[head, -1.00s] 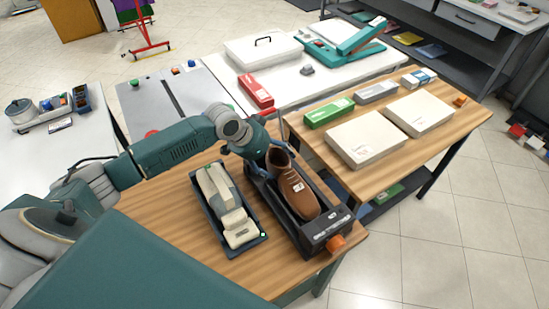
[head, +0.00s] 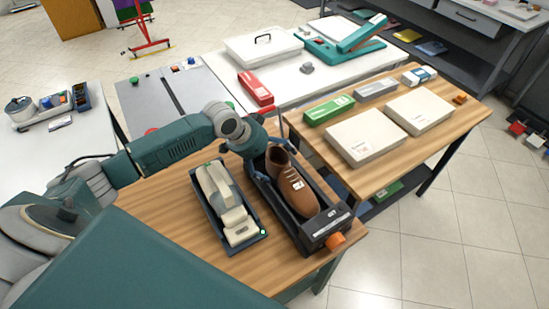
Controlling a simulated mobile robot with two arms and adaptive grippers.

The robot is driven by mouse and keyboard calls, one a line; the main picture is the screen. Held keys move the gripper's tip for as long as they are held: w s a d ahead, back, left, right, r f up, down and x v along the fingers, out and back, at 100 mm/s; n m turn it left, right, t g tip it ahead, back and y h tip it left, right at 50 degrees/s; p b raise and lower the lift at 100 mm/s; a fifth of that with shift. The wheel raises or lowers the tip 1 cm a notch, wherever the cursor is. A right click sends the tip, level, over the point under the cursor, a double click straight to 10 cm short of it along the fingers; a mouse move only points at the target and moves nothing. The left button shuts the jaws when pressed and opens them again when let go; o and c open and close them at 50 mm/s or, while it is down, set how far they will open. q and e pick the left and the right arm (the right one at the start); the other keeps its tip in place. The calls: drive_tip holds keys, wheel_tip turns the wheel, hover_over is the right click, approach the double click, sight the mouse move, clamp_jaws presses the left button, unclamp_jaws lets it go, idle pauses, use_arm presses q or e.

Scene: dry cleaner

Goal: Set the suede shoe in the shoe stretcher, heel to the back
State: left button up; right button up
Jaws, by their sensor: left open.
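The brown suede shoe (head: 293,187) sits in the black tray-like shoe stretcher (head: 327,228), which has an orange knob at its near end. The shoe's opening is at the far end and its toe points toward the knob. A small white label shows on the shoe. My left gripper (head: 262,168) is open at the far left side of the stretcher, close beside the shoe's heel end. Its fingers are partly hidden, and I cannot tell whether they touch the shoe. My right gripper is not in view.
A cream device in a dark tray (head: 260,238) stands just left of the stretcher. Green (head: 328,110) and grey boxes and two flat cream boxes (head: 365,139) lie on the wooden table to the right. Bare wood is free at the front left.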

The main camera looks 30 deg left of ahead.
use_arm(q)
drive_tip(key=v, duration=1.1)
